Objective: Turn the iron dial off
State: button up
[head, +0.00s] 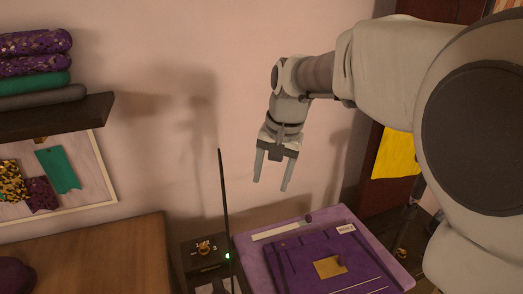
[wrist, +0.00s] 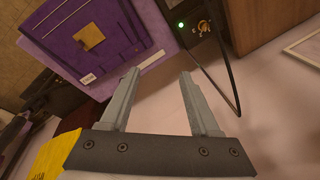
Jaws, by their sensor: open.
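A dark control box (head: 205,262) stands left of the purple ironing surface. A brass dial (head: 205,247) sits on it, and a small green light (head: 228,256) glows at its right. In the wrist view the dial (wrist: 203,28) and the lit green light (wrist: 181,25) show at the top right. My gripper (head: 270,185) is open and empty, pointing down in the air, above and to the right of the dial in the head view. Its two fingers (wrist: 159,72) are apart, with nothing between them, and touch nothing.
A purple padded board (head: 385,270) with folded purple cloth (head: 300,262) lies below my gripper. A thin black cord or rod (head: 224,200) rises beside the box. A wooden table (head: 100,255) is at left, under a dark shelf (head: 60,115) with fabric rolls. Yellow cloth (head: 397,153) hangs at right.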

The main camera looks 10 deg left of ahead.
jog(key=w+a+f+g+p, duration=0.1)
jog(key=w+a+f, duration=0.25)
jog(key=a, duration=0.55)
jog(key=h+p, duration=0.1)
send_near(203, 246)
jog(key=shift+g, duration=0.3)
jog(key=f, duration=0.5)
jog(key=f+p, duration=0.1)
jog(key=f, duration=0.2)
jog(key=shift+w+a+f, duration=0.3)
jog(key=shift+f, duration=0.05)
jog(key=shift+c, duration=0.3)
grip_shut()
